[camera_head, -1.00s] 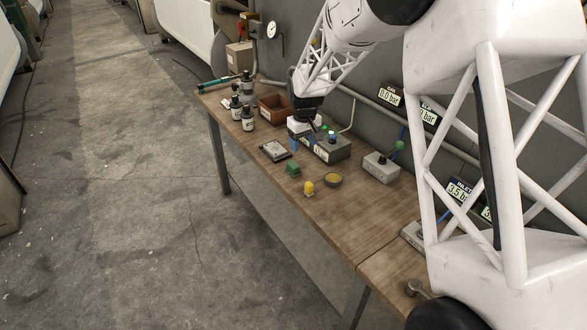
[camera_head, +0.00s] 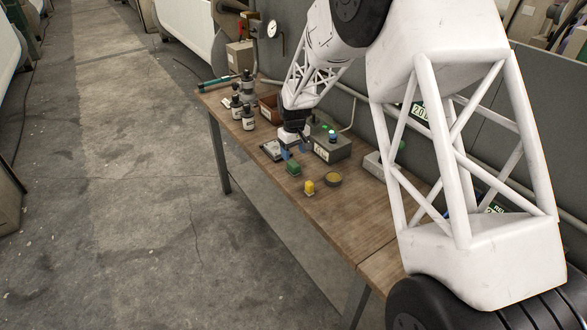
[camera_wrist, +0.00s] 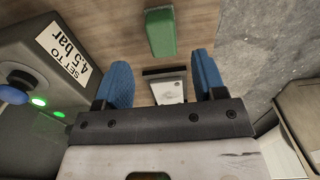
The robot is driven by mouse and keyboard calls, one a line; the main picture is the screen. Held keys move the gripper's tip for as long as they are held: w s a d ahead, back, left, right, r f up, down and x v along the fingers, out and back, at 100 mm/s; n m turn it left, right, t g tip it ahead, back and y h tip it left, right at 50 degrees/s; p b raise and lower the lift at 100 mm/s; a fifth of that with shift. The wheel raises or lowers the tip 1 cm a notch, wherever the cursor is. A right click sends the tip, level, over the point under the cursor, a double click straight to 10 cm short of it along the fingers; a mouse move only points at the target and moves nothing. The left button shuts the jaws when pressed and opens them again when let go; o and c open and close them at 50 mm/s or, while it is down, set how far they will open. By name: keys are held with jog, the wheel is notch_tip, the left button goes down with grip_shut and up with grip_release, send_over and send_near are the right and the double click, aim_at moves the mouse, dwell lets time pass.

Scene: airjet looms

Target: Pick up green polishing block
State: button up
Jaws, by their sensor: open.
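The green polishing block (camera_head: 293,168) lies on the wooden table near its front edge, left of a yellow block. In the wrist view the green block (camera_wrist: 160,32) shows at the top centre, beyond the fingertips and roughly in line with the gap between them. My gripper (camera_head: 292,152) is just behind the block in the head view, pointing down. In the wrist view my gripper (camera_wrist: 158,84) has its two blue fingers wide apart, with nothing held between them. The fingers appear apart from the block.
A grey box (camera_head: 334,146) labelled "SET TO 4.5 bar" (camera_wrist: 64,50) stands close beside my gripper. Bare wooden table (camera_head: 355,215) lies further right.

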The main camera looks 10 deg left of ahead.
aim_at(293, 163)
jog(key=shift+f, duration=0.4)
jog(key=shift+f, duration=0.1)
jog(key=shift+s+f, duration=0.2)
jog(key=shift+f, duration=2.3)
jog(key=shift+c, duration=0.3)
jog(key=c, duration=1)
jog(key=shift+r, duration=0.15)
notch_tip(293, 163, up, 10)
jog(key=shift+f, duration=0.1)
